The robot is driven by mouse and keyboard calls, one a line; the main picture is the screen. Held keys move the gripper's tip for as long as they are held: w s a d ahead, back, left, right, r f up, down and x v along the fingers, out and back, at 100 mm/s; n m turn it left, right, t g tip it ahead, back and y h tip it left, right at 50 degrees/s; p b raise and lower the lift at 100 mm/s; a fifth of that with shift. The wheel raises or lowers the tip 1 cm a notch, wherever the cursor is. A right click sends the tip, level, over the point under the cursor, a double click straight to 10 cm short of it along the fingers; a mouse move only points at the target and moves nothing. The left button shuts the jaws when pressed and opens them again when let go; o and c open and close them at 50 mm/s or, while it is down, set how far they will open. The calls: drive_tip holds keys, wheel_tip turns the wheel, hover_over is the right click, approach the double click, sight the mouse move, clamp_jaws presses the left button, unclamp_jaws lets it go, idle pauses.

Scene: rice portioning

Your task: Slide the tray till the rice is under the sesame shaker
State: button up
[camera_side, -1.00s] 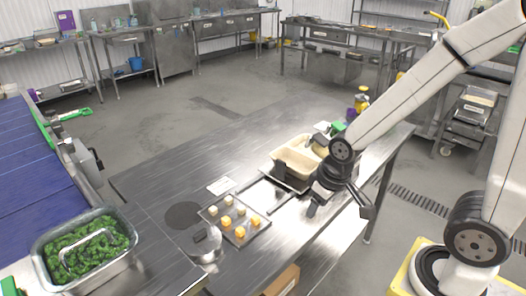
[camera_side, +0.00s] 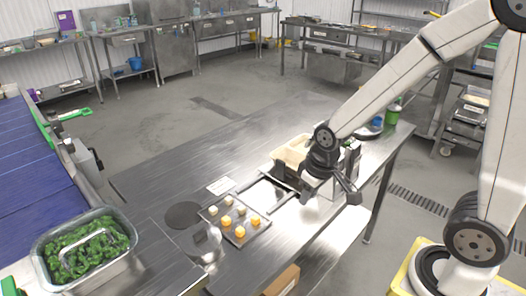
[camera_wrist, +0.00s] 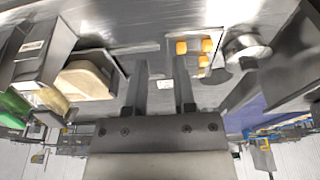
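A shallow metal tray (camera_side: 251,236) lies on the steel table in the side view, holding several small white and orange lumps. I cannot tell for sure which lumps are the rice. It also shows in the wrist view, at the top (camera_wrist: 218,45). A round metal canister (camera_side: 207,243), possibly the sesame shaker, stands left of the tray, close to its edge; it shows in the wrist view too (camera_wrist: 246,47). My gripper (camera_side: 333,190) is open and empty, right of the tray and apart from it. Its two fingers (camera_wrist: 161,88) are spread in the wrist view.
A tan-filled container (camera_side: 290,150) stands behind and left of my gripper; it shows in the wrist view (camera_wrist: 84,80). An empty shallow pan (camera_side: 266,192) lies between it and the tray. A pan of greens (camera_side: 127,256) is at far left. The table's left rear is clear.

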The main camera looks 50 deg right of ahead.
drive_tip(key=w+d+g, duration=0.1)
drive_tip(key=w+d, duration=0.5)
drive_tip(key=w, duration=0.6)
drive_tip(key=g, duration=0.1)
hover_over(281, 161)
drive_tip(key=shift+d+f, duration=0.1)
drive_tip(key=shift+f, duration=1.3)
drive_tip(key=shift+f, duration=0.15)
drive_tip(key=shift+f, duration=3.75)
clamp_jaws()
